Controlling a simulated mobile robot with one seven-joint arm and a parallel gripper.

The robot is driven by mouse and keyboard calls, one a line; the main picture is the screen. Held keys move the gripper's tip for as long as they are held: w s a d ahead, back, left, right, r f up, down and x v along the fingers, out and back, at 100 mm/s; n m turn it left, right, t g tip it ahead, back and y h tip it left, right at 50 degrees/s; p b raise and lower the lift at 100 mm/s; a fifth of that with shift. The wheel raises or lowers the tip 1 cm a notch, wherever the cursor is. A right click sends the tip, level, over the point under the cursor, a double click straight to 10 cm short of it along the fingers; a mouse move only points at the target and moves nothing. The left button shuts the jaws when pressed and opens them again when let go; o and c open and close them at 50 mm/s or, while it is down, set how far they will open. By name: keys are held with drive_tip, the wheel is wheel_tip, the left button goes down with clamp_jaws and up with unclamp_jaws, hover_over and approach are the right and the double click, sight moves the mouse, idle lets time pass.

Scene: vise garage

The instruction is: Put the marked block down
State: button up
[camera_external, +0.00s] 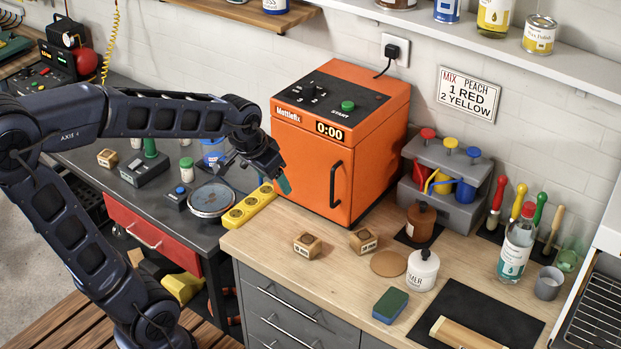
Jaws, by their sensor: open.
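Two small wooden blocks with dark marks stand on the light wooden worktop: a left block (307,245) and a right block (363,241). A third, similar block (107,157) stands on the dark bench at the left. I cannot tell which of them the task calls the marked block. My gripper (266,168) is open, in front of the left side of the orange machine and above the yellow power strip. It is well apart from all three blocks. A teal tip shows at its lower end. I see no block between the jaws.
The orange machine (337,140) blocks the back of the worktop. A white bottle (422,271), a brown jar (420,222), a green sponge (390,305) and a black mat (480,318) lie to the right. The worktop (270,235) is clear left of the blocks.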

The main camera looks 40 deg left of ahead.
drive_tip(key=s+a+r+n, duration=0.1)
drive_tip(key=s+a, duration=0.1)
drive_tip(key=s, duration=0.5)
drive_tip(key=s+a+r+n+y, duration=0.1)
drive_tip(key=s+a+r, duration=0.1)
drive_tip(key=s, duration=0.5)
drive_tip(key=shift+s+a+r, duration=0.2)
drive_tip(key=shift+a+r, duration=0.1)
drive_tip(key=shift+a, duration=0.3)
drive_tip(key=shift+o, duration=0.2)
